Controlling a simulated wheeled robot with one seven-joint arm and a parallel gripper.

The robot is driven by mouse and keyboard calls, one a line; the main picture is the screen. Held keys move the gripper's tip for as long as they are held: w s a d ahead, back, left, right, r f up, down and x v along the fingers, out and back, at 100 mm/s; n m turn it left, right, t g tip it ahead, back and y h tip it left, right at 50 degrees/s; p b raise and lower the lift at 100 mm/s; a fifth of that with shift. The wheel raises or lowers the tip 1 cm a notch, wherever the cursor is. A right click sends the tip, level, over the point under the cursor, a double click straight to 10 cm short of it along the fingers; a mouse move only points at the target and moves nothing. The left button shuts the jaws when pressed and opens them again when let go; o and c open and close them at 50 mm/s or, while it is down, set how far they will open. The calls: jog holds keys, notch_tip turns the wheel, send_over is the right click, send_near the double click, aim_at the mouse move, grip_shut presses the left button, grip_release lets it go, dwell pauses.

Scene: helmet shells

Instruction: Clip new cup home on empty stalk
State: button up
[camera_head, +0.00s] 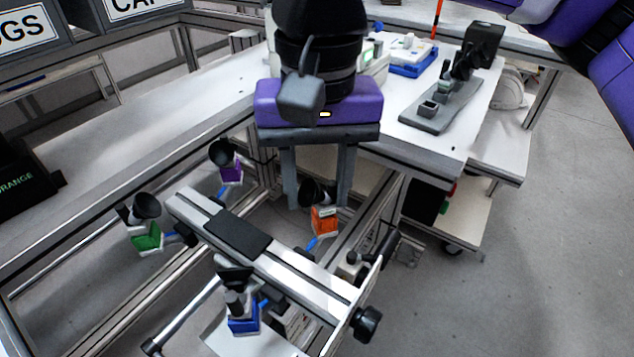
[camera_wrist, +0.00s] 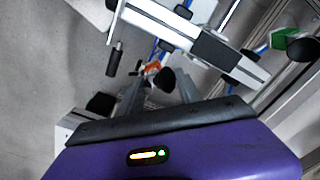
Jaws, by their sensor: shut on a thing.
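My gripper (camera_head: 317,195) has a purple body and two grey fingers pointing down at the far side of the frame. It is shut on a black cup (camera_head: 313,190), which shows between the fingertips and also in the wrist view (camera_wrist: 165,80). The cup is tilted, directly above an orange block (camera_head: 325,219) on a blue stalk (camera_head: 312,243). I cannot tell whether it is seated there. Other black cups stand at the purple block (camera_head: 232,175), the green block (camera_head: 148,238) and the blue block (camera_head: 243,322). The wrist view shows the orange block (camera_wrist: 152,68) just beyond the cup.
A metal beam with a black pad (camera_head: 238,235) runs across the frame, with a black knob (camera_head: 367,322) at its near end. Frame rails surround the stalks. A white table (camera_head: 400,137) behind my gripper carries a grey fixture tray (camera_head: 440,112). Floor at right is clear.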

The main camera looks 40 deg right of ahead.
jog(key=shift+f, duration=0.1)
dwell(0.3)
jog(key=o, duration=1.5)
notch_tip(320, 180, up, 8)
jog(key=shift+f+p, duration=0.1)
jog(key=shift+p, duration=0.6)
